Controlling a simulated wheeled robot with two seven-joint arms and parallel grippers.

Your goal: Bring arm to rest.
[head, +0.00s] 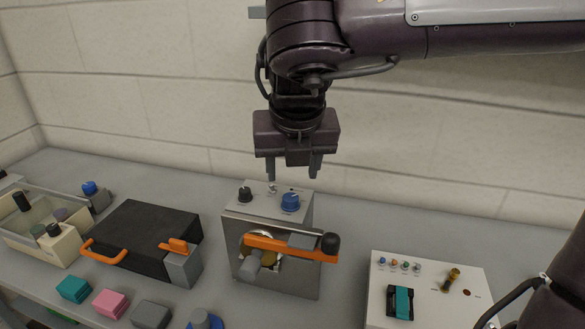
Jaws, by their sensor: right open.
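My right gripper (294,172) hangs from the arm that comes in from the upper right. Its two fingers point down and stand apart with nothing between them. It is above and slightly behind the grey metal box (290,262), which has a black knob (245,194) and a blue knob (290,201) on top. An orange lever (290,246) with a black ball end lies across the box's front. Whether the fingertips touch the box top is hard to tell; they appear just above it. My left gripper is not in view.
A black box with orange handles (140,236) and a pale tray (30,215) stand at the left. Teal (73,289), pink (110,302) and grey blocks (150,314) lie in front. A white panel (440,285) stands at the right. A wall is behind.

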